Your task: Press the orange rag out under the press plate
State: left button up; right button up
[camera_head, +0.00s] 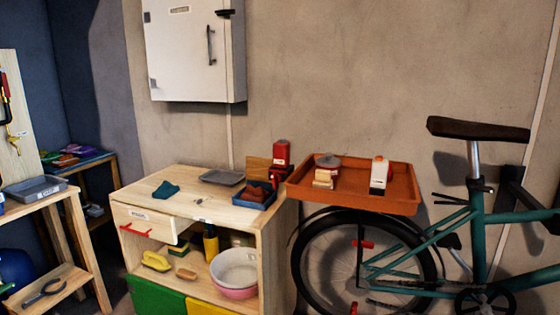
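No rag of clear orange colour shows. A reddish-brown crumpled thing (256,189), perhaps the rag, lies in a small blue labelled tray (247,204) at the right end of the wooden cabinet's top. A flat dark grey plate or shallow tray (221,177) lies on the cabinet behind and left of it; I cannot tell whether it is the press plate. An upright brown board (258,169) and a red object (281,153) stand behind the blue tray. Neither of my grippers is in view.
A teal cloth (166,190) lies on the wooden cabinet (184,182). Its drawer (150,223) is partly out; bowls (234,271) sit below. An orange tray (395,203) holds a bottle (379,175) and blocks (325,178). A bicycle (475,220) fills the right side.

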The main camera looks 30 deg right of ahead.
aim_at(257, 169)
jog(key=z, duration=0.5)
jog(key=i, duration=0.8)
jog(key=z, duration=0.35)
